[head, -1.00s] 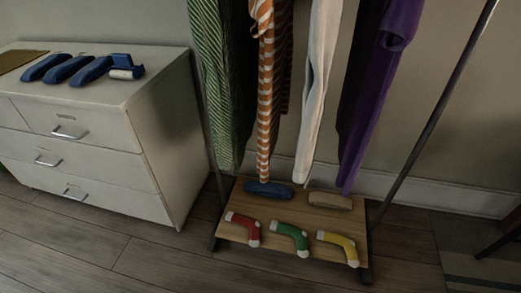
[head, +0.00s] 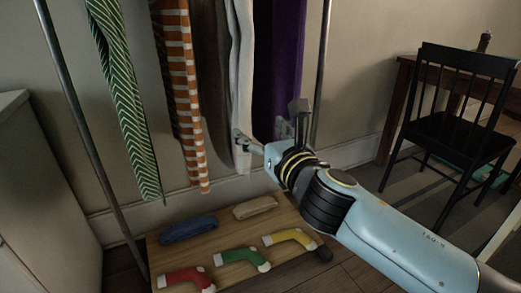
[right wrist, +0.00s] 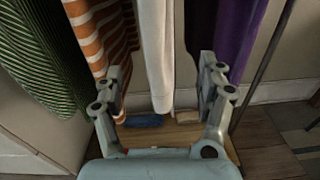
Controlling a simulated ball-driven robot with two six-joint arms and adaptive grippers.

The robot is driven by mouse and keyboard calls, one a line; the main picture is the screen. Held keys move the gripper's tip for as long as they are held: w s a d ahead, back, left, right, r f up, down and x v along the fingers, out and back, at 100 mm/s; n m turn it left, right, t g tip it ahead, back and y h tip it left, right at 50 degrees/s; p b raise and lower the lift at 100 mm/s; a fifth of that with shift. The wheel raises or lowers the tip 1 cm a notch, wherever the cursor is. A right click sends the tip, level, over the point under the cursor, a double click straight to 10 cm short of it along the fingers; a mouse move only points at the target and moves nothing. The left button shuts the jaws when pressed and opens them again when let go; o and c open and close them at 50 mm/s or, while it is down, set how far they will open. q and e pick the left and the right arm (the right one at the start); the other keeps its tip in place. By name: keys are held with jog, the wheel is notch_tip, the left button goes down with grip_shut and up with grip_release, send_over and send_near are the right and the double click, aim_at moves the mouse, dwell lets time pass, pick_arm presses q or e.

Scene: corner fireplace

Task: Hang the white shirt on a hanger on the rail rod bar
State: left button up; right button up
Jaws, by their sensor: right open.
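The white shirt (head: 241,70) hangs between an orange-and-white striped garment (head: 182,85) and a purple garment (head: 279,65). Its top and any hanger are out of frame. My right gripper (head: 268,127) is open near the lower part of the white shirt. In the right wrist view the white shirt (right wrist: 156,55) hangs between the spread fingers of the gripper (right wrist: 160,90), with the striped garment near the left finger and the purple one behind the right finger. I cannot tell whether a finger touches cloth. The rail bar is above the frame. My left gripper is not in view.
A green striped garment (head: 123,90) hangs at left. The rack's poles (head: 85,130) flank the clothes. Its wooden shelf (head: 225,240) holds several rolled or sock-like items. A pale cabinet (head: 35,190) stands left; a black chair (head: 455,115) and desk stand right.

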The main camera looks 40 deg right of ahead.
aim_at(241, 108)
jog(key=shift+w+d+r+n, duration=0.1)
jog(key=shift+w+r+n, duration=0.2)
jog(key=shift+w+r, duration=0.4)
jog(key=x, duration=0.9)
jog(key=shift+w+d+f+b, duration=0.1)
jog(key=shift+w+f+b, duration=0.1)
jog(key=shift+b, duration=0.1)
jog(key=shift+r, duration=0.1)
grip_shut()
jog(key=shift+r, duration=0.15)
